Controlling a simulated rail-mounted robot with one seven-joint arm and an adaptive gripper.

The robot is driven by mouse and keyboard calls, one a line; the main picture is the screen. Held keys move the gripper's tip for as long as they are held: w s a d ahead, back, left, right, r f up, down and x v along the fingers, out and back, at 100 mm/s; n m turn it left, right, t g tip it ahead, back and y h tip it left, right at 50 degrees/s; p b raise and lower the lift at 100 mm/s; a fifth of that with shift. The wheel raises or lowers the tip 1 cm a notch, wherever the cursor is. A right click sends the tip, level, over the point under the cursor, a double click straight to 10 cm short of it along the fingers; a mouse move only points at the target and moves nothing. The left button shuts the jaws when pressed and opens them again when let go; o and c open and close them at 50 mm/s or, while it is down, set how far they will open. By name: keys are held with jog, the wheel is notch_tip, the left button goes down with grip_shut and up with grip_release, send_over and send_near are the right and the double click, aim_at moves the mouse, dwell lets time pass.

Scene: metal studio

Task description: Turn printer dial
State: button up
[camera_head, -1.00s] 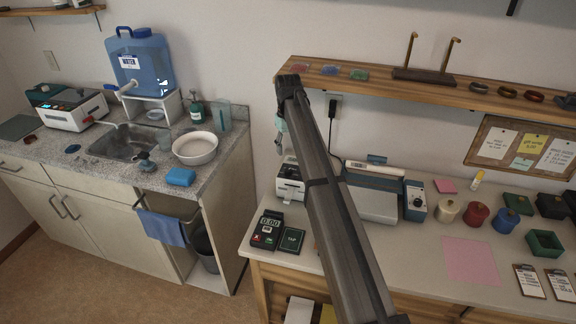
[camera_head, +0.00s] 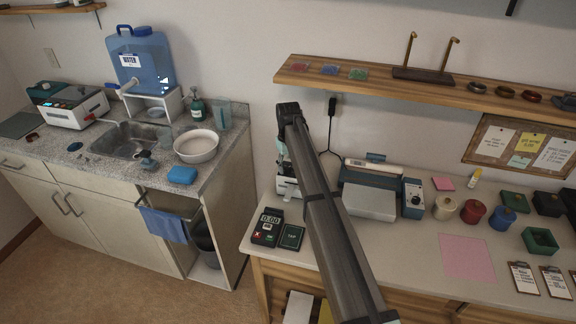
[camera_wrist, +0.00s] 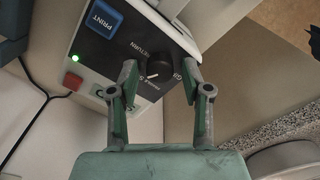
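The printer (camera_head: 287,188) is a small white machine on the workbench, partly hidden behind my arm. In the wrist view its dark front panel (camera_wrist: 116,47) carries a round black dial (camera_wrist: 157,70) with a white pointer mark, a blue PRINT button (camera_wrist: 104,18), a lit green light and a red button. The word RETURN is printed beside the dial. My gripper (camera_wrist: 159,76) is open, with one fingertip on each side of the dial. I cannot tell whether either finger touches it. In the head view the gripper is mostly hidden at the printer.
A card reader (camera_head: 268,227) lies in front of the printer. A scale-like machine (camera_head: 369,201) and a blue control box with its own dial (camera_head: 413,198) stand to the right. A wooden shelf (camera_head: 420,86) runs above the bench. The sink counter (camera_head: 120,170) is at left.

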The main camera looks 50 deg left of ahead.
grip_shut()
jog(key=shift+m, duration=0.3)
jog(key=m+b, duration=0.1)
jog(key=m, duration=0.4)
jog(key=m+b, duration=0.1)
jog(key=m, duration=0.5)
jog(key=shift+w+d, duration=0.1)
jog(key=shift+m, duration=0.3)
jog(key=shift+o, duration=1.7)
grip_release()
jog(key=shift+r, duration=0.1)
